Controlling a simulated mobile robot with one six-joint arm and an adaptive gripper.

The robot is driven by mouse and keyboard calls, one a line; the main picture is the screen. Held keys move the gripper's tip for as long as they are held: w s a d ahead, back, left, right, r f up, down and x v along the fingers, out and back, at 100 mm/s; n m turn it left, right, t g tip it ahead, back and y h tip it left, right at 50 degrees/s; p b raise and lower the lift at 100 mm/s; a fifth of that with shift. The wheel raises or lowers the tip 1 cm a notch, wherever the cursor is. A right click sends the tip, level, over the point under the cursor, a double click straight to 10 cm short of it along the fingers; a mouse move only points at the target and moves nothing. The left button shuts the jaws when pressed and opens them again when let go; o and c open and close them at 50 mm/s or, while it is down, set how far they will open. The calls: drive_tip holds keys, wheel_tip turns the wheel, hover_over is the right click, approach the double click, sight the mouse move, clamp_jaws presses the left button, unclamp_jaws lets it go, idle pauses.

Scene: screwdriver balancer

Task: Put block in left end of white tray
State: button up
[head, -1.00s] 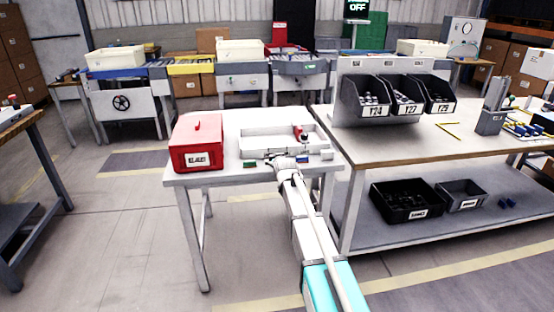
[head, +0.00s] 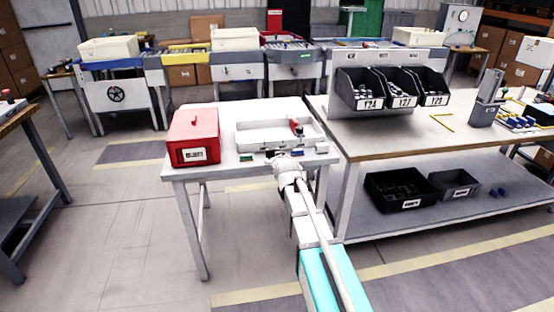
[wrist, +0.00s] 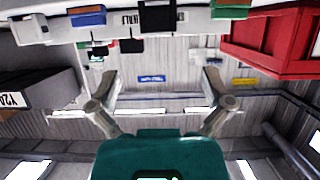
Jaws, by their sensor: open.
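The white tray (head: 262,146) lies on the small white table, with a red and dark piece (head: 296,127) in its right part. A small green block (head: 246,157) lies in front of the tray at the table's front edge; a green piece also shows at the top right of the wrist view (wrist: 231,11). A small blue-and-white block (head: 322,148) lies to the right, and a blue block shows in the wrist view (wrist: 87,15). My gripper (head: 287,158) is at the front edge between these blocks. In the wrist view my fingers (wrist: 160,82) are spread with nothing between them.
A red box (head: 193,138) stands left of the tray. A larger workbench on the right carries dark labelled bins (head: 372,90), with black crates (head: 400,188) on its lower shelf. Conveyors with white bins stand behind. Floor left of the table is clear.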

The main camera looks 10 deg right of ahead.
idle(0.4)
drive_tip(key=s+f+g, duration=0.3)
drive_tip(key=s+g, duration=0.1)
drive_tip(key=s, duration=0.7)
drive_tip(key=s+f+g, duration=0.4)
drive_tip(key=s+g, duration=0.1)
drive_tip(key=s, duration=0.6)
drive_tip(key=s+f+g, duration=0.4)
drive_tip(key=s, duration=0.7)
drive_tip(key=shift+s+d+f+g, duration=0.2)
drive_tip(key=shift+d+g, duration=0.05)
drive_tip(key=shift+g, duration=0.05)
